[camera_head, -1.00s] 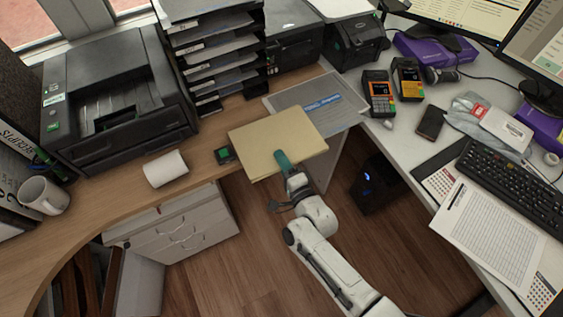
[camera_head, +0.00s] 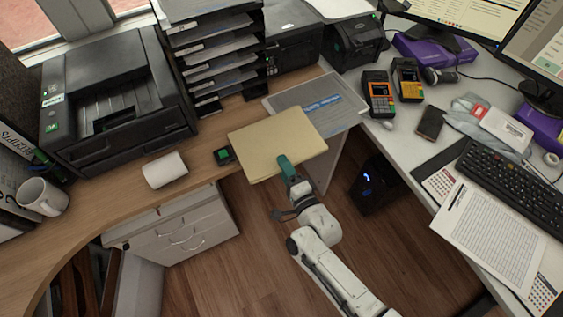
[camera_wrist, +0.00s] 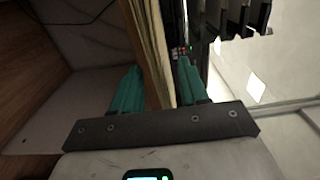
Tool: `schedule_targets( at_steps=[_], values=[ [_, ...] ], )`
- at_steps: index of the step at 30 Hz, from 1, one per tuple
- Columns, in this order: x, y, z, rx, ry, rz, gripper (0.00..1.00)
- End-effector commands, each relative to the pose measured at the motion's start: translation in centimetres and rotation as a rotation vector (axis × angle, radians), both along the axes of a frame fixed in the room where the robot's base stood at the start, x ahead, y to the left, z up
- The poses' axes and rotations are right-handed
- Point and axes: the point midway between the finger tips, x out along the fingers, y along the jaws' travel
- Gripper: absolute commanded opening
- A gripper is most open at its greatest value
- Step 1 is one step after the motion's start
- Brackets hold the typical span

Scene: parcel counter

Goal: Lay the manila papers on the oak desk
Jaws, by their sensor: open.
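The manila papers (camera_head: 270,140) lie flat as a stack at the front edge of the oak desk (camera_head: 110,196), with their near edge reaching past it. My gripper (camera_head: 285,164) is at that near edge, its teal fingers open. In the wrist view the stack (camera_wrist: 154,45) shows edge-on between the fingers of my gripper (camera_wrist: 160,70), with a gap visible on both sides. The underside of the stack is hidden in the head view.
A grey sheet with a blue label (camera_head: 345,116) lies right behind the papers. A small black-green device (camera_head: 223,156) and a white roll (camera_head: 165,169) are to the left. A paper tray rack (camera_head: 215,60) stands behind. Bare wood surrounds the roll.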

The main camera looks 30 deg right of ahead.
Motion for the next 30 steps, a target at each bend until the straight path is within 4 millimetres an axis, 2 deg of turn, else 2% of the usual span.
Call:
schedule_targets(
  at_steps=[3,9,15,21,26,30],
  values=[
    [-2.6,0.0,-0.2,0.000,0.003,0.001,0.44],
    [-6.5,-0.1,-0.2,0.000,0.003,0.000,0.44],
    [-9.1,-0.1,-0.1,0.000,0.001,0.000,0.44],
    [-9.9,-0.1,0.0,0.000,0.000,0.000,0.44],
    [-9.9,-0.1,0.0,-0.005,0.004,0.002,0.44],
    [-9.4,0.2,-0.1,-0.079,0.063,0.040,0.44]
  ],
)
